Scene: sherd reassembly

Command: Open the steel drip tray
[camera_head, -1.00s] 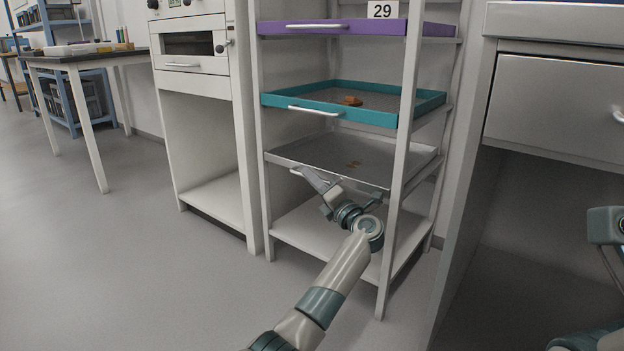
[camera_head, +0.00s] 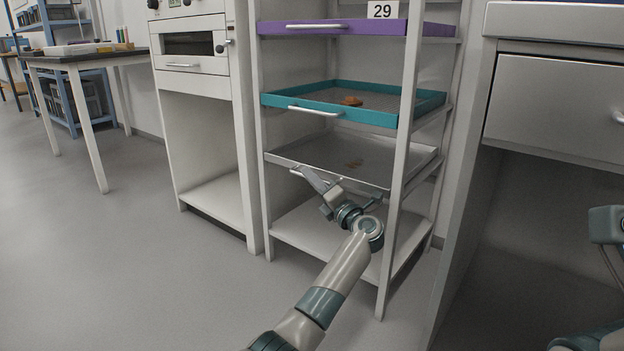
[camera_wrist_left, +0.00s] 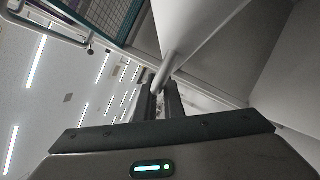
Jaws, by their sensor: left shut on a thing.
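In the left wrist view, the fingers (camera_wrist_left: 163,100) are shut on the handle bar (camera_wrist_left: 165,72). The gripper partly hides the handle in the head view. Part of my right arm shows at the right edge, but its gripper is out of view.
The teal tray (camera_head: 427,101), holding an orange-brown piece (camera_head: 351,101), and a purple tray (camera_head: 375,28) are above. A rack post (camera_head: 398,190) stands right of my left arm. A white cabinet (camera_head: 200,92) is at left, a grey drawer (camera_head: 560,110) at right. The floor at left is clear.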

